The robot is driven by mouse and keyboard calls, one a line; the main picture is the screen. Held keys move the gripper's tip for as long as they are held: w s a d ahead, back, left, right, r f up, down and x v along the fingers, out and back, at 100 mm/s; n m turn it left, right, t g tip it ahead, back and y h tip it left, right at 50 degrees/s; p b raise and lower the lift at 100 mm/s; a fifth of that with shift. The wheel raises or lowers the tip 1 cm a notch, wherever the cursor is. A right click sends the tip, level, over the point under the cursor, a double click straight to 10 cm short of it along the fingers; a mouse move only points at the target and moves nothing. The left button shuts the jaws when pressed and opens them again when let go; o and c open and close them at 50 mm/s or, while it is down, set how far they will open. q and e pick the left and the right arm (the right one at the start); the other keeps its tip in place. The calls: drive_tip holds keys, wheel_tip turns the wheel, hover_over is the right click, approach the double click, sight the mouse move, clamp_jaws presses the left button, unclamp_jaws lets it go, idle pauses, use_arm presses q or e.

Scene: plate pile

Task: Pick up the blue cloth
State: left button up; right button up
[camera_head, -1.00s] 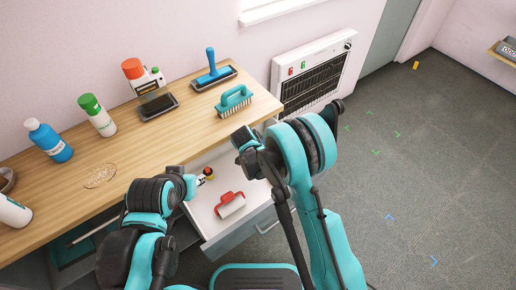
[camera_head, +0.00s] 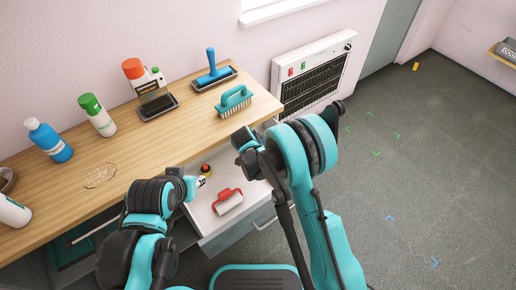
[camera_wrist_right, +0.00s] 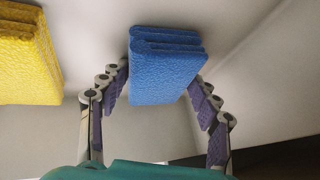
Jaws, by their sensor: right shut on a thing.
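The blue cloth (camera_wrist_right: 165,65) is a thick folded block in the right wrist view. My right gripper (camera_wrist_right: 160,95) has its two fingers on either side of the cloth and is shut on it. In the head view the right gripper and the cloth are hidden behind my right arm. My left arm comes in at the lower left of the head view, but its gripper fingers do not show.
A folded yellow cloth (camera_wrist_right: 28,55) is left of the blue one. The wooden worktop (camera_head: 150,150) carries bottles, a teal brush (camera_head: 234,101) and a blue-handled tool (camera_head: 212,72).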

drive_tip(key=shift+s+f, duration=0.1)
drive_tip(key=shift+f, duration=0.05)
drive_tip(key=shift+r+p, duration=0.25)
drive_tip(key=shift+p, duration=0.2)
drive_tip(key=shift+s+a+r, duration=0.1)
drive_tip(key=shift+s+r, duration=0.05)
drive_tip(key=shift+r, duration=0.15)
drive_tip(key=s+a+r+p, duration=0.4)
drive_tip(key=s+r, duration=0.3)
drive_tip(key=s, duration=0.5)
drive_tip(key=shift+s+a+r, duration=0.2)
drive_tip(key=shift+s+a, duration=0.1)
